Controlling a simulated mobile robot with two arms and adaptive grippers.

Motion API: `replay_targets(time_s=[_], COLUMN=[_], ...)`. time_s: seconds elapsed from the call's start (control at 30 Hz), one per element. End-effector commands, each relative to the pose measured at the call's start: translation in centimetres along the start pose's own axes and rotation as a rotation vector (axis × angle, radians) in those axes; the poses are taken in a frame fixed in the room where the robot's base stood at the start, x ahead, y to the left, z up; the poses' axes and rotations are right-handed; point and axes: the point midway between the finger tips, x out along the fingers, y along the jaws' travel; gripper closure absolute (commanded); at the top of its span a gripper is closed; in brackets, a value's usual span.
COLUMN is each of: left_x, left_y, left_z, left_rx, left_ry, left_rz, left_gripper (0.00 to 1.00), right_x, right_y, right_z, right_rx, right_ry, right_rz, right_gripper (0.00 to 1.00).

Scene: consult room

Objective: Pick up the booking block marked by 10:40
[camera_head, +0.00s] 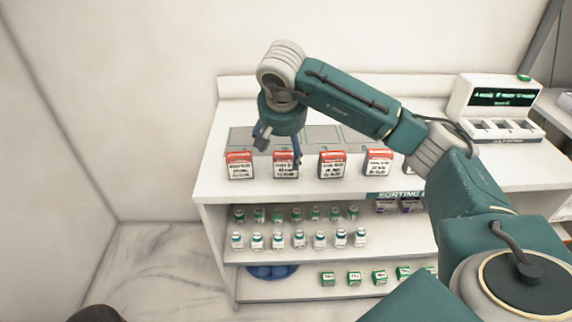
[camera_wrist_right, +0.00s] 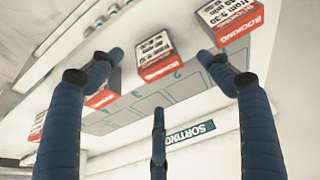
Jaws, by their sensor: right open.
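Several booking blocks with red tops and white printed faces stand in a row on the white counter (camera_head: 214,180). From the left in the head view they are the first block (camera_head: 239,166), second block (camera_head: 285,171), third block (camera_head: 332,165) and fourth block (camera_head: 377,163); a further one is mostly hidden behind my arm. I cannot read which is marked 10:40. My right gripper (camera_head: 277,148) is open and empty, just above and behind the second block. In the wrist view, one block (camera_wrist_right: 155,54) shows between and beyond the fingertips (camera_wrist_right: 160,60), and another block (camera_wrist_right: 230,20) reads "From 9:30".
Grey marked panels lie on the counter behind the blocks. A white device with a green display (camera_head: 496,98) stands at the right. Shelves below hold several small bottles (camera_head: 278,240), green boxes (camera_head: 328,279) and a blue dish (camera_head: 262,272). My right arm crosses over the counter.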

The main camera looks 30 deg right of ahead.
Motion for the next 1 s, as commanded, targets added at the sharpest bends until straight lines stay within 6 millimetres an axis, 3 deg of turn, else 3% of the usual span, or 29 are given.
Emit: replay_targets(time_s=[0.13,0.43,0.7,1.0], left_x=[-0.4,-1.1,-2.2,-2.1], left_y=[0.0,0.0,-0.1,-0.1], left_z=[0.0,-0.1,-0.1,-0.1], left_rx=[0.0,0.0,0.0,0.0], left_ry=[-0.001,-0.001,-0.001,0.0], left_rz=[0.0,0.0,0.0,0.0], left_gripper=[0.6,0.6,0.6,0.6], right_x=[2.6,5.2,9.0,9.5], right_y=[0.0,0.2,0.4,0.4], right_z=[0.2,0.2,0.1,0.1], right_rx=[0.0,0.0,0.0,0.0], right_ry=[-0.006,-0.006,-0.006,-0.002], right_rz=[0.001,0.0,-0.003,-0.005], right_gripper=[0.22,0.22,0.22,0.22])
